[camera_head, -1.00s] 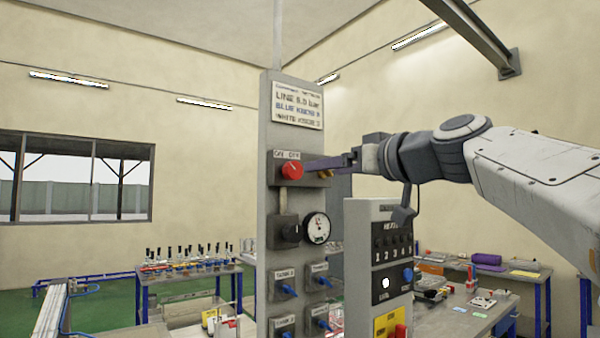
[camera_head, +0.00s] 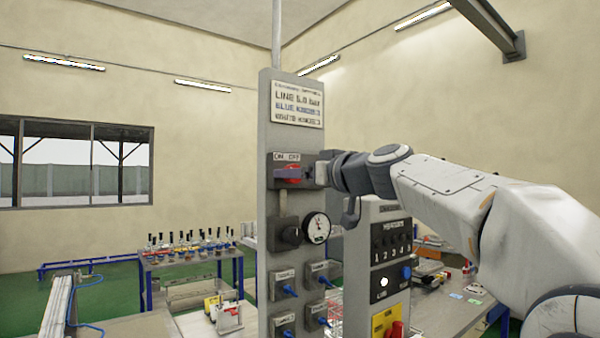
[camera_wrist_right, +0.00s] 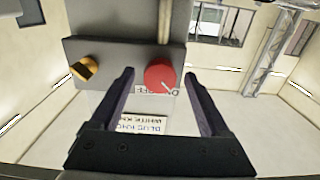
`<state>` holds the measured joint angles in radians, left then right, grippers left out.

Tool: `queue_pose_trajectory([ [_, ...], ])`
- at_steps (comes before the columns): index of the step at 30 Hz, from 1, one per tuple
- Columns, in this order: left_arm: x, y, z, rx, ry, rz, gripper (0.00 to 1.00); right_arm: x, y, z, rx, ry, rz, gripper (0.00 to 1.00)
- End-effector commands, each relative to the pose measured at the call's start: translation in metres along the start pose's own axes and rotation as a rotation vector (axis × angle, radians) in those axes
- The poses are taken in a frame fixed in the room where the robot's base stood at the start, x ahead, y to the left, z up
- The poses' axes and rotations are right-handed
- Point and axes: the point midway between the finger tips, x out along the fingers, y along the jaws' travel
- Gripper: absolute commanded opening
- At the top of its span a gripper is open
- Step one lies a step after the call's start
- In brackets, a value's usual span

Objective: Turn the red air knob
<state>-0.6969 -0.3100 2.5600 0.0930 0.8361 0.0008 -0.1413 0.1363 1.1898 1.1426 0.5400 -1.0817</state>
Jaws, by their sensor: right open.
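The red air knob (camera_head: 293,170) is on a grey box under an "ON OFF" label on the tall grey panel (camera_head: 262,120). In the head view my gripper partly covers it. My right gripper (camera_head: 287,174) is at the knob with its jaws open. In the right wrist view the round red knob (camera_wrist_right: 160,77) shows between the two dark fingers (camera_wrist_right: 159,73), nearer the right one, with gaps on both sides. A pale mark shows on the knob face. Whether a finger touches it I cannot tell. My left gripper is not in view.
A yellow-and-black knob (camera_wrist_right: 86,68) is beside the red one in the wrist view. A grey control box (camera_head: 391,215) stands close on the right, under my arm.

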Motion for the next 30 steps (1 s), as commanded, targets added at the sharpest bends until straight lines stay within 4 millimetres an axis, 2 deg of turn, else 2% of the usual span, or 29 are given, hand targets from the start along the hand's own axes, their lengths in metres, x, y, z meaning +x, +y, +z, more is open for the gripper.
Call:
queue_pose_trajectory([
  [1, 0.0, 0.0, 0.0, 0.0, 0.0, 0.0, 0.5, 0.0, 0.0, 0.0, 0.0, 0.0, 0.0, 0.8],
  [7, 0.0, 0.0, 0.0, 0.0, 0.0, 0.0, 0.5, 0.0, 0.0, 0.0, 0.0, 0.0, 0.0, 0.04],
  [8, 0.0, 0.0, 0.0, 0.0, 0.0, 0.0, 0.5, 0.0, 0.0, 0.0, 0.0, 0.0, 0.0, 0.0],
  [20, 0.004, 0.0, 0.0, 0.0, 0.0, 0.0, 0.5, 0.0, 0.001, 0.001, 0.077, 0.0, 0.001, 0.0],
  [30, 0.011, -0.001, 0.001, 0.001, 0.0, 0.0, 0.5, 0.0, 0.001, 0.001, 0.346, 0.002, 0.003, 0.0],
])
